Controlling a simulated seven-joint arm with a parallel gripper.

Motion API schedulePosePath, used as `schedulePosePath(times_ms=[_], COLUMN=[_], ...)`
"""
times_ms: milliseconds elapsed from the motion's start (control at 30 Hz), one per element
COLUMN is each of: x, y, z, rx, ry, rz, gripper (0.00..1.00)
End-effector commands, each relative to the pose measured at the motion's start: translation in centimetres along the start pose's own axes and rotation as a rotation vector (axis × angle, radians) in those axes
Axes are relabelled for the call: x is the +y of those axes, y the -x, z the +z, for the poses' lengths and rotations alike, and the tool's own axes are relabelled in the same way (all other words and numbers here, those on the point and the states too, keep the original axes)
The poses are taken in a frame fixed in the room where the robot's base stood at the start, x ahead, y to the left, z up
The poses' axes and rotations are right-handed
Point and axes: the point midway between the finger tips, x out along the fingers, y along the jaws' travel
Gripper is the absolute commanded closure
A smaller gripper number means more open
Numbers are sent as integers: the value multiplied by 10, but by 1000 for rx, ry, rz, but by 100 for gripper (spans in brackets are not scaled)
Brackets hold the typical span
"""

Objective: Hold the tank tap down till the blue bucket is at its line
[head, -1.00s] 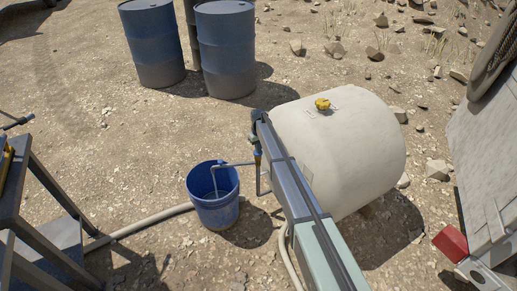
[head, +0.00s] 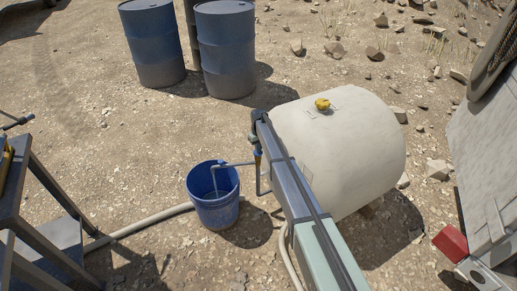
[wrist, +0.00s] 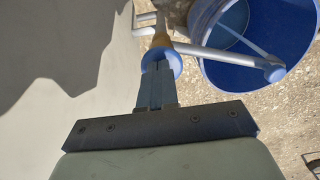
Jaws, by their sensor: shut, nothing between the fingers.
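The blue bucket (head: 214,215) stands upright on the ground left of the pale tank (head: 345,140). A grey spout pipe (head: 237,164) reaches from the tap over the bucket; a thin pale stream runs from its end down into it. A paler water surface (wrist: 232,24) shows inside the bucket in the wrist view; I cannot make out the fill line. My gripper (wrist: 158,72) is shut and empty, its fingertips at the blue ring of the tap (wrist: 172,62), seemingly touching it. In the head view my arm hides part of the tap.
Blue drums (head: 226,50) stand at the back. A pale hose (head: 150,222) lies on the ground left of the bucket. A dark metal stand (head: 50,190) is at the left edge. A grey panel with a red block (head: 452,243) is at the right. Open gravel lies behind the bucket.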

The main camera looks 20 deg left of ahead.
Motion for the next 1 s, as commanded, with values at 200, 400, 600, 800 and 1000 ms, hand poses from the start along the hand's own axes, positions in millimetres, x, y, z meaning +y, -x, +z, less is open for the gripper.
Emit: schedulePosePath(times_ms=[200,400,600,800,1000], x=[0,-1,0,0,0], y=[-6,11,50,91,122], z=[2,2,2,1,1], rx=[-7,-5,0,2,2], ry=[0,0,0,0,0], rz=[-2,-1,0,1,1], gripper=[100,100,100,100,100])
